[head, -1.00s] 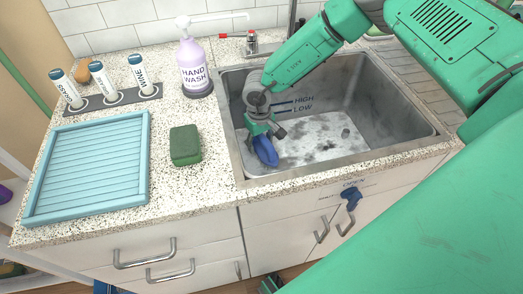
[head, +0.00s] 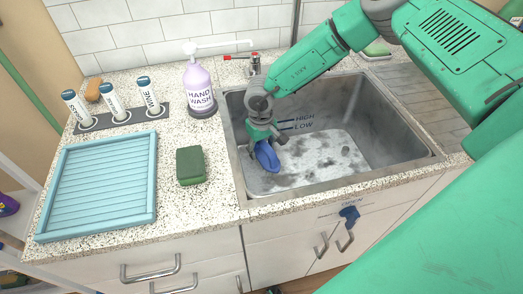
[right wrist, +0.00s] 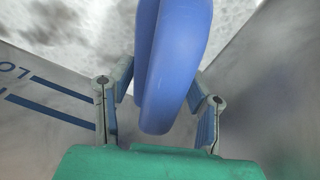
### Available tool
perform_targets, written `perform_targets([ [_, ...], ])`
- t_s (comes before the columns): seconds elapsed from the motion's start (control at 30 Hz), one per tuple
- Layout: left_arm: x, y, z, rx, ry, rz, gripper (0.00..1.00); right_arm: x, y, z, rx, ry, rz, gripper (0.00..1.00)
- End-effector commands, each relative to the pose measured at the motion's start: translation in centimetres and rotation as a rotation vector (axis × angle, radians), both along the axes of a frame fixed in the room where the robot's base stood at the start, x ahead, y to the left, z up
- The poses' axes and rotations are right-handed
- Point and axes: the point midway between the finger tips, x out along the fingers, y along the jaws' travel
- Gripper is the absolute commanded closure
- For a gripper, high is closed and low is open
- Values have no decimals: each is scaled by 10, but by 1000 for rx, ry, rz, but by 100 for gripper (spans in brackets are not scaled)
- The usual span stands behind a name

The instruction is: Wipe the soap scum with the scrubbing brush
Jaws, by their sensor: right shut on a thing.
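The scrubbing brush (head: 267,156) has a blue handle and is held inside the sink. Its bristles are hidden. My right gripper (head: 262,135) is shut on the brush, low in the left part of the basin. In the right wrist view the blue handle (right wrist: 172,65) stands between the two fingers of my gripper (right wrist: 158,105). The soap scum (head: 330,152) shows as dark grey smudges on the pale floor of the metal sink (head: 385,125) and as grey smears on its walls. My left gripper is not in view.
A green sponge (head: 190,166), a blue drying tray (head: 97,190) and a hand wash bottle (head: 200,88) stand on the counter left of the sink. Several labelled cylinders (head: 112,101) stand in a rack behind the tray. A faucet (head: 253,65) is at the sink's back edge.

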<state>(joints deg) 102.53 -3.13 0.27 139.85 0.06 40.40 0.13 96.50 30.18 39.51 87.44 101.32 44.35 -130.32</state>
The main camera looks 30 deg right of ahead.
Motion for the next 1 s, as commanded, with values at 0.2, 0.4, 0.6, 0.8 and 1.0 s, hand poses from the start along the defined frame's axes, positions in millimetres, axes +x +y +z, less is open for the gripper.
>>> perform_targets([
  [0.2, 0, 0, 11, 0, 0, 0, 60, 0, 0, 15, 0, -1, 0, 79],
  [0.4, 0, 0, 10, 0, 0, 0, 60, 0, 0, 13, 0, 0, 0, 79],
  [0.6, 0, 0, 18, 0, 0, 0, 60, 0, 0, 23, 0, -1, -1, 79],
  [0.8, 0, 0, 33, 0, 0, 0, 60, 1, 0, 43, 0, -2, -1, 79],
  [1.0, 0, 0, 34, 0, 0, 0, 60, 1, 0, 43, 0, -1, -1, 79],
])
